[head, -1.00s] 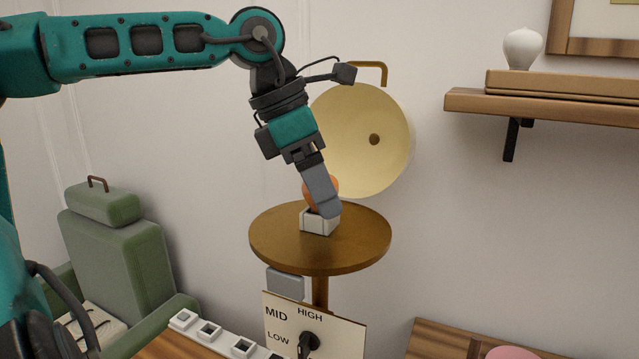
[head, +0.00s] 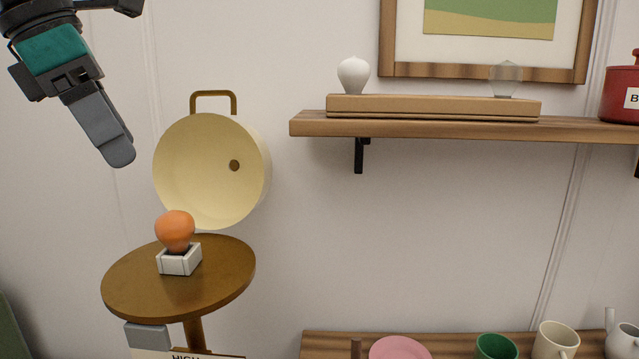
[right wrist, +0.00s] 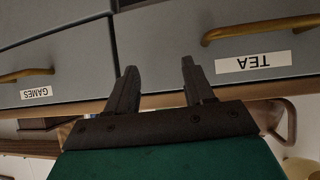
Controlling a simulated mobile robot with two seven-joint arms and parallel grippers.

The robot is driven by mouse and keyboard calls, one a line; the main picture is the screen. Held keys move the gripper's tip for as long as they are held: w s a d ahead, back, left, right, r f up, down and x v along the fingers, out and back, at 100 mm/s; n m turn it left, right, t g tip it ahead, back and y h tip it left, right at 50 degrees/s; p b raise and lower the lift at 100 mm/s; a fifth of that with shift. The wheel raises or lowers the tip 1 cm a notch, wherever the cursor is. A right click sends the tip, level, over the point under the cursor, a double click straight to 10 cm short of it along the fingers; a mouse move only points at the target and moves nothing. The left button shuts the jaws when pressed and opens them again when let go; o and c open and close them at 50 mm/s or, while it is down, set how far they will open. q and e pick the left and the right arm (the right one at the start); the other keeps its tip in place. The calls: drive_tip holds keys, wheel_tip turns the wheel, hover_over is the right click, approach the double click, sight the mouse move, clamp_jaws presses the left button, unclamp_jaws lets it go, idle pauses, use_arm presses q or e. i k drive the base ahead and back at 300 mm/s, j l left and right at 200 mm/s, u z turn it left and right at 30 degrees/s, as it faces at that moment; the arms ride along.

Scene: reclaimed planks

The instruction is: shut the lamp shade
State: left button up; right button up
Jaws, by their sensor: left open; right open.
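The lamp shade (head: 198,172) is a round cream bowl with a brass handle (head: 213,95) on top. It stands swung open behind the lamp's round brown table top (head: 130,285), its hollow inside facing me. An orange bulb (head: 175,230) sits upright in a white square socket (head: 180,262) on that top, uncovered. My left gripper (head: 118,155) is up at the left, apart from the shade and bulb, and holds nothing that I can see. My right gripper (right wrist: 155,85) is open and empty in the right wrist view, in front of grey drawers.
A wooden shelf (head: 450,128) on the right carries a white bulb (head: 353,75) and a clear bulb (head: 505,80) on a wooden block, and a red pot (head: 622,95). Below are a pink plate (head: 400,348) and cups. Drawers labelled TEA (right wrist: 253,62) and GAMES show in the wrist view.

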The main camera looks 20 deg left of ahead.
sight(190, 173)
drive_tip(key=k, duration=1)
